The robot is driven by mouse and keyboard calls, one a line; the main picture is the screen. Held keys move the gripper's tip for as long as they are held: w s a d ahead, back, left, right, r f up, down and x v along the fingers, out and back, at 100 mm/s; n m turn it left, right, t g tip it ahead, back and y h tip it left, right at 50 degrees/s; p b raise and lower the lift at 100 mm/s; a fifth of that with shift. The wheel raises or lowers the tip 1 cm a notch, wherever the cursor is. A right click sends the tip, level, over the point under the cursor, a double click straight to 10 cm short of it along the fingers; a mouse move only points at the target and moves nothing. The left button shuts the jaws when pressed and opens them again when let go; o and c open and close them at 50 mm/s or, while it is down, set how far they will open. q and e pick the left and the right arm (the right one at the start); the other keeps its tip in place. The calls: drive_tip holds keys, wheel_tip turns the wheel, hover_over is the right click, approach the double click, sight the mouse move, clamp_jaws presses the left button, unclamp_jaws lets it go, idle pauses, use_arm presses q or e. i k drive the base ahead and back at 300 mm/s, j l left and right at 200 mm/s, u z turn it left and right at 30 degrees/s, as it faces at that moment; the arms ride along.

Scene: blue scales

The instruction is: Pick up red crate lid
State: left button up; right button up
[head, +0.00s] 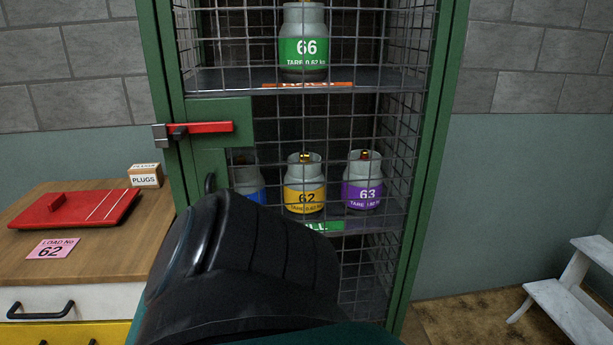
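The red crate lid (78,209) lies flat on the wooden top of the cabinet at the left in the head view. It has a small raised red handle near its left side and two pale stripes towards its right side. Nothing touches it from above. One of my arms fills the lower middle of the view as a large dark link, in front of the cage. Neither gripper's fingers show.
A pink card marked 62 (53,248) and a PLUGS box (146,175) lie near the lid on the cabinet top (142,220). A green mesh cage (434,150) with a red latch (205,128) holds several gas cylinders. A white step stool (578,290) stands right.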

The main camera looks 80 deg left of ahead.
sight(100, 208)
drive_tip(key=u, duration=3.85)
drive_tip(key=z, duration=0.75)
drive_tip(key=j+z, duration=0.2)
drive_tip(key=z, duration=0.2)
drive_tip(key=j+z, duration=0.2)
drive_tip(key=z, duration=0.2)
drive_tip(key=j+z, duration=0.2)
drive_tip(key=z, duration=0.2)
drive_tip(key=k+j+z, duration=0.1)
drive_tip(key=j+z, duration=0.25)
drive_tip(key=k+j+z, duration=0.15)
drive_tip(key=j+z, duration=0.2)
drive_tip(key=k+j+z, duration=0.2)
drive_tip(key=j, duration=0.25)
drive_tip(key=k+j+z, duration=0.15)
drive_tip(key=k+j, duration=0.45)
drive_tip(key=k+j+z, duration=0.1)
drive_tip(key=k+j, duration=0.2)
drive_tip(key=j, duration=0.2)
